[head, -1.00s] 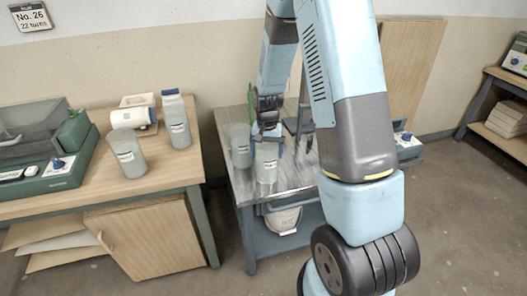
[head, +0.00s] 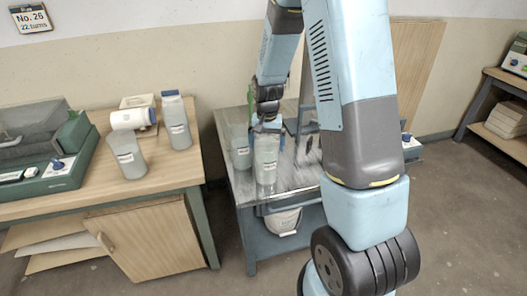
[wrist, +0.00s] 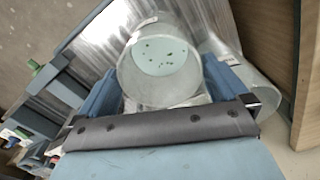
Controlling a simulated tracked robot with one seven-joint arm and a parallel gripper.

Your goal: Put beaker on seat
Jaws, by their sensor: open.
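A translucent beaker (head: 265,163) with a label stands upright on the metal-topped bench, below my gripper (head: 268,128). In the wrist view the beaker (wrist: 160,62) is seen from above, with pale green, dark-specked contents. My gripper (wrist: 162,88) is open, with one blue finger on each side of the beaker's rim; I cannot tell whether they touch it. A second translucent container (head: 240,147) stands close to the left and shows behind the right finger in the wrist view. I cannot make out which part is the seat; the beaker's base may hide it.
A grey upright stand (head: 304,118) rises right of the beaker. A white bucket (head: 284,221) sits on the shelf below. The bench front is clear.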

